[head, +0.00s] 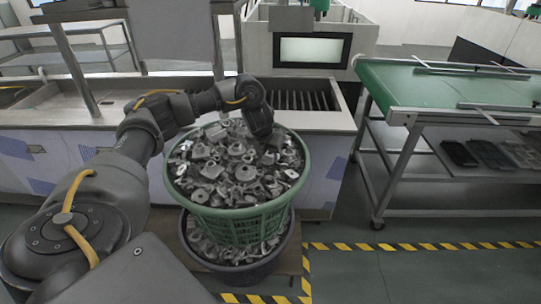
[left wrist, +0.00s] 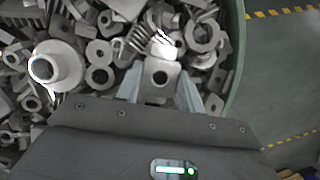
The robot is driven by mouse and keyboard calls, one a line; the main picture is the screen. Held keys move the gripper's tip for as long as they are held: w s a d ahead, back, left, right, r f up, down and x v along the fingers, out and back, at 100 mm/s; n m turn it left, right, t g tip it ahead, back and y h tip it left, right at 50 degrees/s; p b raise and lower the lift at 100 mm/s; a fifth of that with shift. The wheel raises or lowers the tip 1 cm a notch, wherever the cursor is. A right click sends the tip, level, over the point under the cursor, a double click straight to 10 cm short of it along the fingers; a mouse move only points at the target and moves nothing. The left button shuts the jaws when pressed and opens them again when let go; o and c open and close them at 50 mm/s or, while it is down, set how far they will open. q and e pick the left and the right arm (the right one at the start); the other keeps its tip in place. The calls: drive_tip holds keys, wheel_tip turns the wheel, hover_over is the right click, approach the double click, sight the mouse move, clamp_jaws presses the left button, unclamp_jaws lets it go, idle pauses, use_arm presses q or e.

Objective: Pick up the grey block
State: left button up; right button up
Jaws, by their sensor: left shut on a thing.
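A grey metal block (left wrist: 160,76) with a round hole sits between the fingers of my left gripper (left wrist: 160,88) in the left wrist view. The fingers are shut on it. In the head view my left gripper (head: 272,143) points down into the right part of a green basket (head: 240,226) heaped with grey metal parts. The block is hidden there behind the gripper and among the parts. Other loose parts lie close around the block. My right gripper is not in view.
The green basket stands in or on a dark tub (head: 236,275) that also holds parts. A metal counter (head: 320,122) stands behind. A green-topped table (head: 440,85) stands at the right. Yellow-black tape (head: 420,246) marks the open floor at the front right.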

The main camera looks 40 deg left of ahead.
use_arm(q)
drive_tip(key=shift+r, duration=0.1)
drive_tip(key=shift+r, duration=0.2)
wheel_tip(320, 180, up, 3)
drive_tip(key=shift+w+f, duration=0.1)
drive_tip(key=shift+f, duration=0.05)
drive_tip(key=s+a+r+p, duration=0.4)
drive_tip(key=s+r, duration=0.5)
drive_tip(key=s, duration=0.4)
drive_tip(key=shift+a+r, duration=0.35)
drive_tip(key=shift+a, duration=0.35)
